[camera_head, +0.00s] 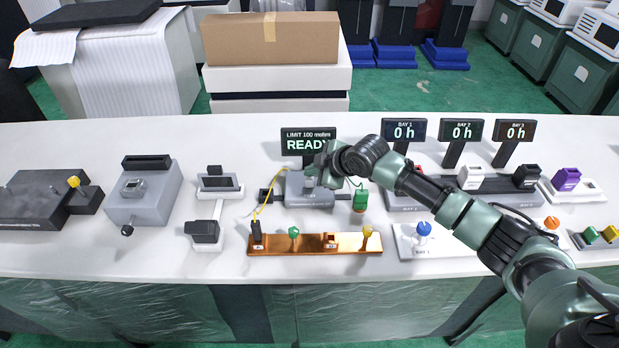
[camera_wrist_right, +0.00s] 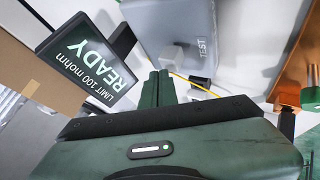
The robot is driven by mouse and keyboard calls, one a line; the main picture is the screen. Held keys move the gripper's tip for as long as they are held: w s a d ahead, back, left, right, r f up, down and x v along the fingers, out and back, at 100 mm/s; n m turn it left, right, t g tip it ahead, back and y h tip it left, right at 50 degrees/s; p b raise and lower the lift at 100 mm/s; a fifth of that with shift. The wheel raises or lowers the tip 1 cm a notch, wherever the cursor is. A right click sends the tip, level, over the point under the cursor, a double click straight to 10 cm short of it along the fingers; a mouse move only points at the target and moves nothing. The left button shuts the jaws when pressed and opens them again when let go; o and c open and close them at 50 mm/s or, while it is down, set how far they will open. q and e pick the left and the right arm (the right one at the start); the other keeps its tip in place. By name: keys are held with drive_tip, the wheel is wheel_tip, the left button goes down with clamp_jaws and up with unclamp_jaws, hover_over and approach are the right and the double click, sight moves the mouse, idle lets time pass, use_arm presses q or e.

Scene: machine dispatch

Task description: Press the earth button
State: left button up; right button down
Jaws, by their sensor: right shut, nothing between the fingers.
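The grey tester box (camera_head: 308,202) stands on the white bench below a display (camera_head: 308,142) reading "LIMIT 100 mohm READY". In the right wrist view, the tester (camera_wrist_right: 190,25) bears the word TEST beside a pale square button (camera_wrist_right: 166,58). My right gripper (camera_head: 313,178) is over the tester in the head view, partly hiding its top. In the right wrist view its green fingers (camera_wrist_right: 160,86) are together and empty, their tips close to the button. I cannot tell whether they touch it. No label reading "earth" is legible. My left gripper is not in view.
A copper bar (camera_head: 320,246) with a black clip (camera_head: 257,236) and several pegs lies in front of the tester. A yellow lead (camera_head: 265,203) joins clip and tester. A green clip (camera_head: 360,201) stands right. Bay displays (camera_head: 461,130) stand behind my right arm.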

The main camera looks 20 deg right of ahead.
sight(313, 180)
drive_tip(key=shift+f, duration=0.55)
idle(0.5)
drive_tip(key=shift+r+p, duration=0.75)
drive_tip(key=shift+r, duration=0.25)
wheel_tip(313, 180, up, 5)
drive_tip(key=p, duration=0.4)
drive_tip(key=shift+r+p, duration=0.1)
drive_tip(key=shift+p, duration=0.3)
idle(0.3)
